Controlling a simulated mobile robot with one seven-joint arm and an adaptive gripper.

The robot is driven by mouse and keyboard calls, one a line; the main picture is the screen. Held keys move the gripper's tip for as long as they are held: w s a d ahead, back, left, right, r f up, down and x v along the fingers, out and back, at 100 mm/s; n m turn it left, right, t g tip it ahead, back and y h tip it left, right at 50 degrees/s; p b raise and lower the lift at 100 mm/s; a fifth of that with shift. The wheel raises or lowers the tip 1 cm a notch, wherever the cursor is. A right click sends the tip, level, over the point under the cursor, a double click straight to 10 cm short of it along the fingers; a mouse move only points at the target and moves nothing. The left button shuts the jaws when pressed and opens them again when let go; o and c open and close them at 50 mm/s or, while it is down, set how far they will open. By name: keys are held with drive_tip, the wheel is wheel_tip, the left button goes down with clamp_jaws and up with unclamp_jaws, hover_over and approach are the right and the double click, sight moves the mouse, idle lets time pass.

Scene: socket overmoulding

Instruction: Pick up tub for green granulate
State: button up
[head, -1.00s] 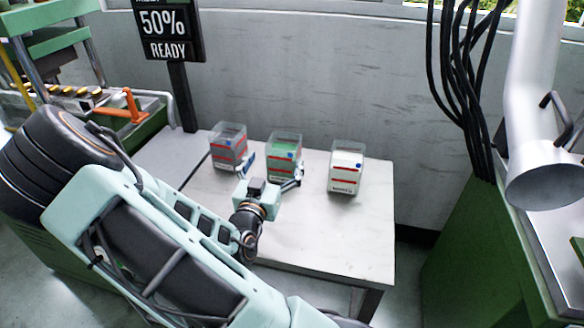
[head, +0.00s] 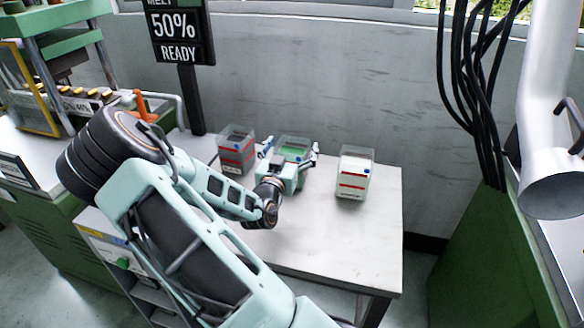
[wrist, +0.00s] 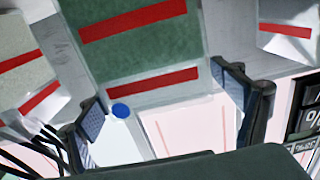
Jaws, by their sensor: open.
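The tub for green granulate (head: 294,142) is a clear box with green contents, standing in the middle of three tubs on the white table. Its green face with red stripes fills the upper middle of the wrist view (wrist: 140,55), with a blue dot at its lower edge. My gripper (head: 291,157) is open in front of the tub, with one finger towards each side. In the wrist view the fingers of my gripper (wrist: 155,88) stand apart left and right of the tub's near part. Whether they touch it I cannot tell. My gripper hides the tub's lower front in the head view.
A grey-filled tub (head: 236,152) stands close on the left, and a white-filled tub (head: 354,174) stands to the right with a gap. The white table (head: 345,235) is clear in front. A wall (head: 320,90) rises behind, with a dark screen post (head: 192,100) at the left.

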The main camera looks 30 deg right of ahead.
drive_tip(key=c, duration=2.2)
drive_tip(key=shift+r, duration=0.15)
